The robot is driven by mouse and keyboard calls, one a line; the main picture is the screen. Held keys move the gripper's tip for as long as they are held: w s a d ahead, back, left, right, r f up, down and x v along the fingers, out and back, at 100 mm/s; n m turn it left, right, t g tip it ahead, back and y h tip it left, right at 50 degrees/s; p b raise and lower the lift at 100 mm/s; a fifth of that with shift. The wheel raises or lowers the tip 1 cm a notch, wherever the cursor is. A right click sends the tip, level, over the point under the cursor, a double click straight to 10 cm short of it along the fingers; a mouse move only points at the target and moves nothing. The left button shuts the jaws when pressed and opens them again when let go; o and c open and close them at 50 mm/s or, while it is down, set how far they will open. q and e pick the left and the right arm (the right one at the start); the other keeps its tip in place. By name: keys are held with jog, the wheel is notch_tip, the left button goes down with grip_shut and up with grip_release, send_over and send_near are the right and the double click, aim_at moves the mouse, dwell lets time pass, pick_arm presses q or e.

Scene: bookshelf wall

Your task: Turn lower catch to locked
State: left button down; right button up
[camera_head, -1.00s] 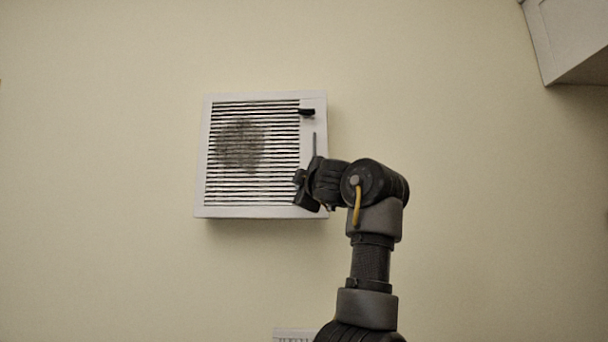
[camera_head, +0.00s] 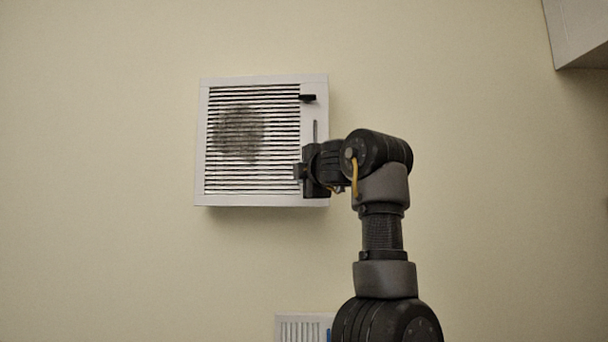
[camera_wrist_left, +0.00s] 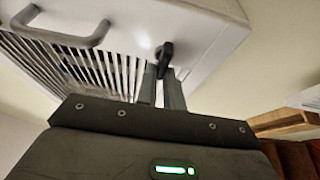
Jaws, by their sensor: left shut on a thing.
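A white louvred vent cover (camera_head: 203,145) with a dark smudge hangs on the wall. Its upper black catch (camera_head: 308,98) lies sideways near the top right corner. My left gripper (camera_head: 304,172) is at the cover's lower right edge and hides the lower catch in the head view. In the left wrist view the black lower catch (camera_wrist_left: 165,52) is at the fingertips of my left gripper (camera_wrist_left: 162,74), which is shut on it. The cover (camera_wrist_left: 213,42) fills the top of that view. My right gripper is not in view.
A thin grey pull handle (camera_head: 315,131) stands on the cover between the catches; it also shows in the left wrist view (camera_wrist_left: 62,36). A second white grille (camera_head: 300,325) is low on the wall. A pale cabinet (camera_head: 580,30) is at the upper right.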

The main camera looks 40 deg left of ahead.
pick_arm(q)
jog(key=c, duration=1.5)
grip_release()
jog(key=b+v, duration=0.4)
jog(key=v, duration=0.7)
jog(key=shift+a, duration=0.1)
